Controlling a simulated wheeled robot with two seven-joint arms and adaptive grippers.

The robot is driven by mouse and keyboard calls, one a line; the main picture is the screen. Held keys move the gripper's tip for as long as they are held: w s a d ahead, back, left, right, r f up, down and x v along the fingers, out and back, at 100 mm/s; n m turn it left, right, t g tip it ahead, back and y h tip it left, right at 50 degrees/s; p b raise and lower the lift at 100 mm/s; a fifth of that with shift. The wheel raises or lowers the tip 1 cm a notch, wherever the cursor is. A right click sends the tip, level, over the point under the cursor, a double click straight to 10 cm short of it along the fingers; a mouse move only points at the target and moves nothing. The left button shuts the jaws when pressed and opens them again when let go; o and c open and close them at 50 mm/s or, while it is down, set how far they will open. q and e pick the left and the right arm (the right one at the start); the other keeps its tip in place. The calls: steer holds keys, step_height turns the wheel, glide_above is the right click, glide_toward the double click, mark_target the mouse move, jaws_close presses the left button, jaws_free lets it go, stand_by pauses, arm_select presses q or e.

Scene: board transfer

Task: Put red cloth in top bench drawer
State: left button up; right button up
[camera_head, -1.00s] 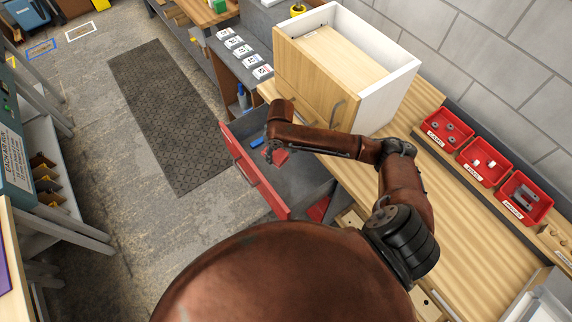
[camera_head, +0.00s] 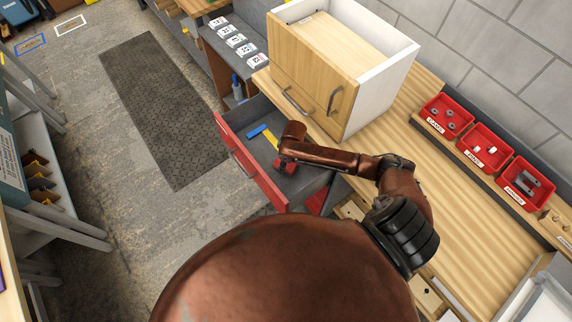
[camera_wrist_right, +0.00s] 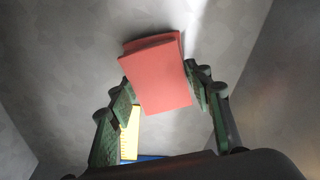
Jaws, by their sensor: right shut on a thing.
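The red cloth (camera_wrist_right: 155,75) is folded and held between the fingers of my right gripper (camera_wrist_right: 160,88) in the right wrist view. In the head view the red cloth (camera_head: 285,166) shows at the end of my right arm, inside the open top bench drawer (camera_head: 250,160). The drawer has a red front and a grey inside. The gripper's fingers are mostly hidden under the arm in the head view. I cannot tell whether the cloth touches the drawer floor. My left gripper is not in view.
A blue item (camera_head: 257,131) and a yellow item (camera_head: 270,139) lie in the drawer; they show beyond the cloth. A wooden cabinet (camera_head: 310,80) stands on the bench. Red bins (camera_head: 446,116) line the bench's back edge. A dark mat (camera_head: 165,105) lies on the floor.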

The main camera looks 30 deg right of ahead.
mark_target(289, 165)
steer(key=shift+f, duration=0.7)
steer(key=o, duration=1.1)
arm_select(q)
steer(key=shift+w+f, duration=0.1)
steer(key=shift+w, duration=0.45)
arm_select(e)
steer(key=shift+r, duration=0.2)
arm_select(q)
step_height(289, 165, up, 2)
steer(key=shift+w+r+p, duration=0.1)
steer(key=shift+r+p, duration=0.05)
steer(key=shift+p, duration=0.95)
arm_select(e)
steer(key=r, duration=0.8)
steer(key=s+r, duration=0.1)
steer(key=r, duration=0.2)
steer(key=shift+s+d+r, duration=0.1)
steer(key=shift+d+r, duration=0.25)
steer(key=shift+r, duration=0.05)
